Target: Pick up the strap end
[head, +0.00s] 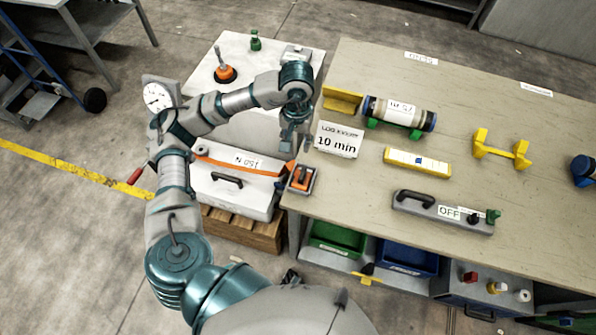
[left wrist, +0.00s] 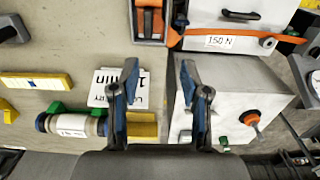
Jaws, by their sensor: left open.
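An orange strap (head: 235,166) lies across the top of a grey lidded case with a black handle (head: 243,197). It also shows in the left wrist view (left wrist: 245,32), beside a white 150 N label. Its right part in the head view runs behind my left gripper toward an orange-and-black buckle-like device (head: 302,178); I cannot tell exactly where the strap end lies. My left gripper (head: 293,143) is open and empty, between the case and the table's left edge. In the left wrist view its fingers (left wrist: 160,80) point toward the strap, apart from it. My right gripper is not seen.
A table (head: 365,225) carries a 10 min sign (head: 339,141), a labelled cylinder (head: 398,112) and a yellow level-like bar (head: 417,162). A white cabinet (head: 270,128) with an orange-handled tool stands behind the case. Floor at left is mostly free.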

